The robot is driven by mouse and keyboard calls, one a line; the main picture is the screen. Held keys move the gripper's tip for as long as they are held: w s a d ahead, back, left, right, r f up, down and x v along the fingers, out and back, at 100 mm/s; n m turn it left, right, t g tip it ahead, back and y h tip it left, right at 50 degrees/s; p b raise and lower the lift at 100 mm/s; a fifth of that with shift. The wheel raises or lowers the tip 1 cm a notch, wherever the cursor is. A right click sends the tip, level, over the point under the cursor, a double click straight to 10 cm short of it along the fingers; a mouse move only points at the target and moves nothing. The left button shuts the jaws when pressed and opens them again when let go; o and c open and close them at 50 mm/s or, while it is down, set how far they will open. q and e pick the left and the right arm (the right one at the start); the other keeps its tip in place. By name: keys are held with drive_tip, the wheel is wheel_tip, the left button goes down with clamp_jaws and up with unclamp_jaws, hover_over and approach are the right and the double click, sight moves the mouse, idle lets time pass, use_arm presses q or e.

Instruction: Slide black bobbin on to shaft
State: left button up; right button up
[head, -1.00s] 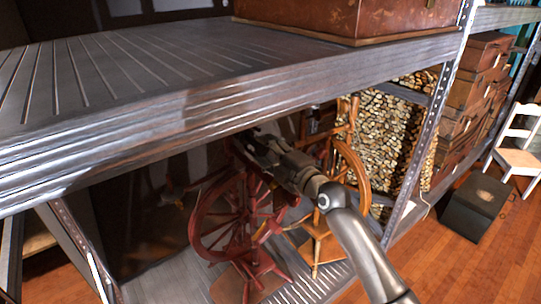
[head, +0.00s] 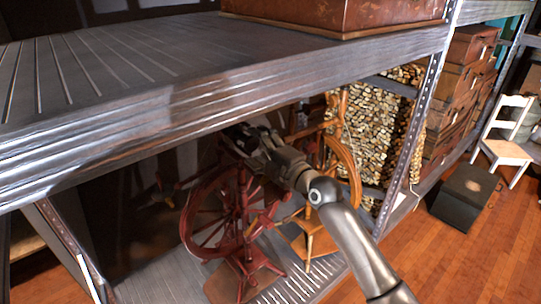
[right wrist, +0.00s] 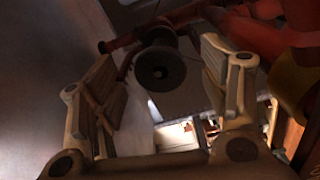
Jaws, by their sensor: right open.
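The black bobbin (right wrist: 160,68) shows in the right wrist view as a dark round flange with a second flange behind it. It lies between the two spread fingers of my right gripper (right wrist: 165,78), with visible gaps on both sides. A red bar (right wrist: 132,38) runs close by the bobbin; I cannot tell whether the bobbin is on a shaft. In the head view my right gripper (head: 240,138) is at the top of the red spinning wheel (head: 187,215), under the upper shelf. It hides the bobbin there. My left gripper is out of view.
The upper metal shelf (head: 220,105) hangs close above my right arm. A light-wood spinning wheel (head: 350,165) stands right beside the red one. A shelf post (head: 410,130) and stacked firewood (head: 370,135) are farther right. A black box (head: 465,195) is on the floor.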

drive_tip(key=v, duration=1.1)
drive_tip(key=shift+s+d, duration=0.1)
drive_tip(key=shift+s, duration=0.1)
